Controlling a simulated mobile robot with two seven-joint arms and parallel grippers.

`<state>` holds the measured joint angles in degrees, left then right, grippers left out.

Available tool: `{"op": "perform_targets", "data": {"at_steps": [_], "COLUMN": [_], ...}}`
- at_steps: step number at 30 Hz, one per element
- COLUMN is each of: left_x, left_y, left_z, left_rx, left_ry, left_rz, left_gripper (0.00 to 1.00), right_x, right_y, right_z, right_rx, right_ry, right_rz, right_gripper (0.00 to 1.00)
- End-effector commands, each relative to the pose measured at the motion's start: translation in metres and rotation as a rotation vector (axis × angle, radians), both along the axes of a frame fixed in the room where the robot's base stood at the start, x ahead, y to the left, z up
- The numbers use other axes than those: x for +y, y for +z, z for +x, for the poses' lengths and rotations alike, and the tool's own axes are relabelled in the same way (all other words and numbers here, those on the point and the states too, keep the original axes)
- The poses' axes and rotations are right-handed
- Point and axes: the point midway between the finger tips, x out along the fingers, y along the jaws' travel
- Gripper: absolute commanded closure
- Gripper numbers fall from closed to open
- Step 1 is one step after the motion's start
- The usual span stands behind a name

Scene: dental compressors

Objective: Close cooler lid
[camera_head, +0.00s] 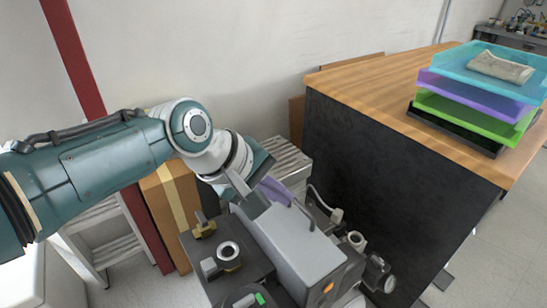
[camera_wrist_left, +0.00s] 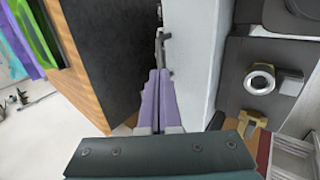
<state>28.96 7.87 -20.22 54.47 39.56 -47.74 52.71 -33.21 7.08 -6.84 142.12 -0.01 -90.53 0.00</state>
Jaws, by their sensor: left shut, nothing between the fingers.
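A light grey box-shaped cover (camera_head: 292,244) with a dark handle (camera_head: 300,213) stands among dark machine parts in the lower middle of the head view. I take it for the cooler lid, but cannot tell how far open it is. In the left wrist view, the pale grey cover (camera_wrist_left: 196,50) fills the middle strip, with the handle (camera_wrist_left: 161,48) on its left edge. My left gripper (camera_head: 275,190) is at the cover's far end, close to the handle. Its purple fingers (camera_wrist_left: 157,98) are shut and empty; I cannot tell whether they touch the cover. My right gripper is not in view.
A black-sided cabinet with a wooden top (camera_head: 360,82) stands close on the right, bearing stacked coloured trays (camera_head: 478,95). A dark machine top with a round gauge-like fitting (camera_head: 229,251) lies left of the cover. A cardboard box (camera_head: 168,215) and red post (camera_head: 75,55) stand behind.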

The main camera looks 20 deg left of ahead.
Motion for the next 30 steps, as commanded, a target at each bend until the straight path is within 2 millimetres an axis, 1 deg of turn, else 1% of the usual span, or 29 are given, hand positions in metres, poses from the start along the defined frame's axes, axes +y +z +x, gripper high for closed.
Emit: {"op": "perform_targets", "data": {"at_steps": [2,10,21,30], "left_x": [-0.005,-0.013,-0.019,-0.021], "left_y": [-0.003,-0.012,-0.025,-0.028], "left_z": [0.006,0.016,0.023,0.026], "left_rx": [0.046,0.181,0.182,0.182], "left_ry": [-0.001,-0.001,0.000,0.000], "left_rz": [0.036,0.143,0.141,0.141], "left_gripper": [1.00,1.00,1.00,1.00], "right_x": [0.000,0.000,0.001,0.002], "right_y": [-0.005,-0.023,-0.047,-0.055], "right_z": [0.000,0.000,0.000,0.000], "right_rx": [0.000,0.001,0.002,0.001], "right_ry": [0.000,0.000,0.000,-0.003], "right_rz": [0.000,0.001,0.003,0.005], "right_gripper": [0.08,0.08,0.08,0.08]}}
